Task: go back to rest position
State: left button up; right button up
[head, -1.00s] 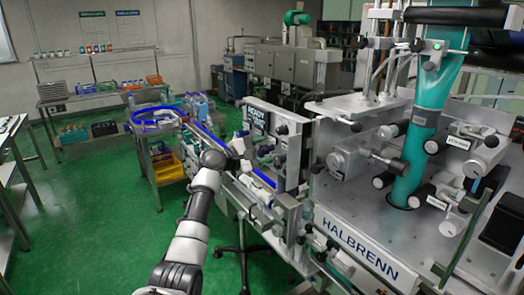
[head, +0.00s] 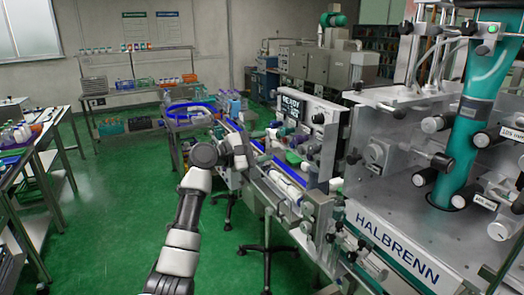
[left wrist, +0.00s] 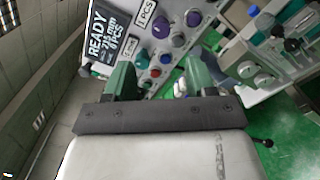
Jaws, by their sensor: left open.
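My left arm reaches up from the bottom of the head view. Its wrist and gripper (head: 240,152) are beside the sleeve machine's control panel (head: 309,115), which reads READY. In the left wrist view the two green fingers of the gripper (left wrist: 161,80) stand apart with nothing between them. The control panel (left wrist: 100,42) with its knobs and buttons lies beyond the fingers. In the head view the fingertips are hard to make out against the machine. My right gripper is not in view.
The HALBRENN machine (head: 400,250) fills the right side, with its conveyor running beside my left arm. A cart with a blue-rimmed tray (head: 190,108) stands behind. A bench with bottles (head: 40,145) is at the left. The green floor (head: 115,235) between is clear.

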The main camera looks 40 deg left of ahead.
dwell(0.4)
